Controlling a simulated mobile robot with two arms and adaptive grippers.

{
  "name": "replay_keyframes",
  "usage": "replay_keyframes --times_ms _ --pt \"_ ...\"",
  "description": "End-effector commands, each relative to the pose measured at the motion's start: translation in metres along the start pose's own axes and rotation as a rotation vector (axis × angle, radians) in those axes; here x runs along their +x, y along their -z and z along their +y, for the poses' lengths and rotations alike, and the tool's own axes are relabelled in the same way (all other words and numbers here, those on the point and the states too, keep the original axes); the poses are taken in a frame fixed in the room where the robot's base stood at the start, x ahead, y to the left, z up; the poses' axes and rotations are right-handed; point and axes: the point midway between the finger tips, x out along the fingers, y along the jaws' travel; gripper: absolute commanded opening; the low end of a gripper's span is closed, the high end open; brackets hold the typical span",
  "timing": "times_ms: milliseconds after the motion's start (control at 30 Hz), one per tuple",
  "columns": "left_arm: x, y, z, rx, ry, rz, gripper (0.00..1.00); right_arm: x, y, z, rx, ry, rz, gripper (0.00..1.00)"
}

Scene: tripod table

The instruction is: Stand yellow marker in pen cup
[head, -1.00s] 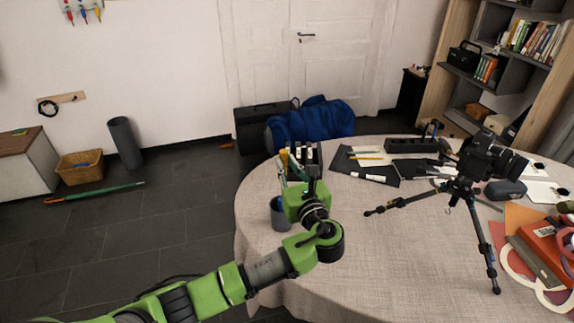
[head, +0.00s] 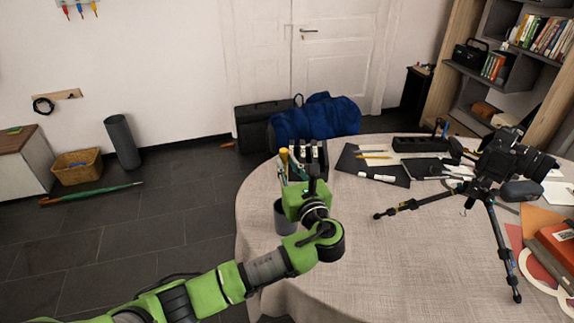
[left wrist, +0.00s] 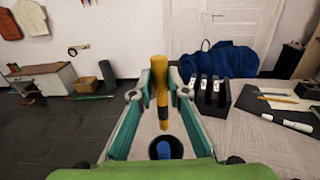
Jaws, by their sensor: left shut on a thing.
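The yellow marker (left wrist: 160,90) stands upright between the teal fingers of my left gripper (left wrist: 158,97), which is shut on it. In the head view, the marker (head: 284,160) shows beside the left gripper (head: 292,168), above the table's left part. The grey pen cup (head: 283,218) stands on the table below and is partly hidden by my gripper. In the left wrist view, the dark mouth of the cup (left wrist: 178,139) lies just below the marker's lower end, with something blue inside. I cannot tell how far above the rim the marker is. My right gripper is not in view.
A black holder (left wrist: 213,100) with several slots stands just behind the gripper. A black mat (head: 372,168) with pens lies behind it to the right. A camera on a tripod (head: 489,185) stands on the right. The front middle of the tablecloth (head: 385,260) is clear.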

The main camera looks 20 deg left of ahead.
Motion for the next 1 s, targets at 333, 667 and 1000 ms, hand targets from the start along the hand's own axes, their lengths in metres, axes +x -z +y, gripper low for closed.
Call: replay_keyframes --times_ms 333,667,1000 --pt "0.001 0.028 0.000 -0.001 0.001 0.000 0.02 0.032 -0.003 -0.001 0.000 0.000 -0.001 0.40" --pt "0.001 0.050 0.000 0.001 0.000 0.001 0.02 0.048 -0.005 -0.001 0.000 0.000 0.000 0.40" --pt "0.001 0.078 0.000 0.001 0.001 0.002 0.02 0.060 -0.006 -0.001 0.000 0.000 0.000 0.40"
